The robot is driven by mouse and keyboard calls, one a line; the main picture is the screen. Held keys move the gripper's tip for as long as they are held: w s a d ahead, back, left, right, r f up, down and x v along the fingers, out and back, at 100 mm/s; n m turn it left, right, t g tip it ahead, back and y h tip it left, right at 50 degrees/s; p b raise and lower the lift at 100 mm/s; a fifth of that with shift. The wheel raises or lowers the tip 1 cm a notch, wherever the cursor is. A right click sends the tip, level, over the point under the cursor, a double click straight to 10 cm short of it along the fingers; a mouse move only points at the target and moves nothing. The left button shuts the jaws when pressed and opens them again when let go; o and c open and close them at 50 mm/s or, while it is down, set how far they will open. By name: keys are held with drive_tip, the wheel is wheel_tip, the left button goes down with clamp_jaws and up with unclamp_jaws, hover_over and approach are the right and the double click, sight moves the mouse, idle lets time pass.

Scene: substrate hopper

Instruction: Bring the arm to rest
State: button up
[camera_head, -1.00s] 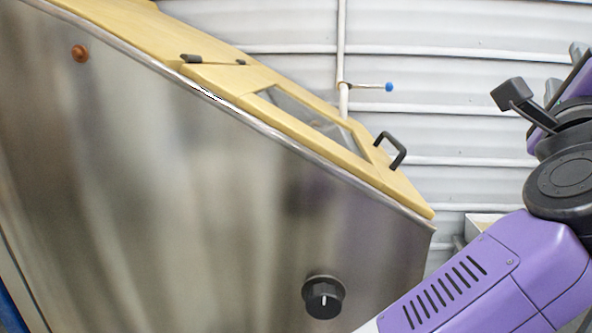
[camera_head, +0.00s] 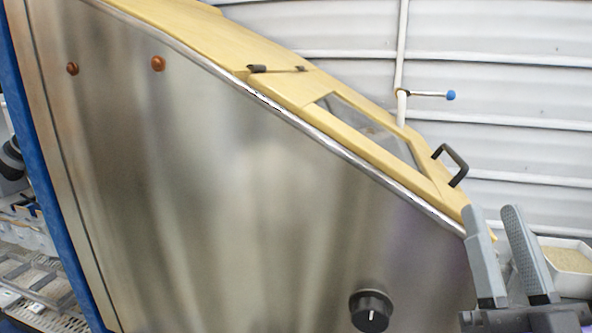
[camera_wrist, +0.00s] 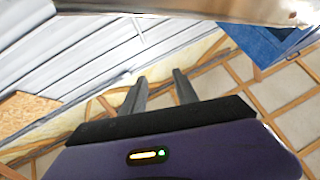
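My gripper (camera_head: 505,257) shows at the lower right of the head view, its two grey fingers pointing up and apart with nothing between them. It is in front of the lower right corner of the steel hopper (camera_head: 230,200). In the wrist view my gripper (camera_wrist: 158,88) is also open and empty, with the wall and floor behind it. The rest of my arm is mostly out of the head view.
The hopper has a yellow lid (camera_head: 280,92) with a window and a black handle (camera_head: 451,166), and a black knob (camera_head: 371,311). A blue-tipped lever (camera_head: 450,95) is on the wall pipe. A white tray (camera_head: 568,260) of grainy material lies behind my gripper. Racks (camera_head: 35,270) stand at left.

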drive_tip(key=s+a+f+g+p, duration=0.1)
drive_tip(key=s+f+g, duration=0.4)
drive_tip(key=s+f, duration=0.9)
drive_tip(key=s+a+f+n+g+y+p, duration=0.1)
drive_tip(key=s+a+f+g, duration=0.2)
drive_tip(key=s+f, duration=1)
wheel_tip(320, 180, down, 5)
drive_tip(key=g, duration=0.3)
drive_tip(key=shift+s, duration=0.4)
drive_tip(key=shift+r, duration=0.15)
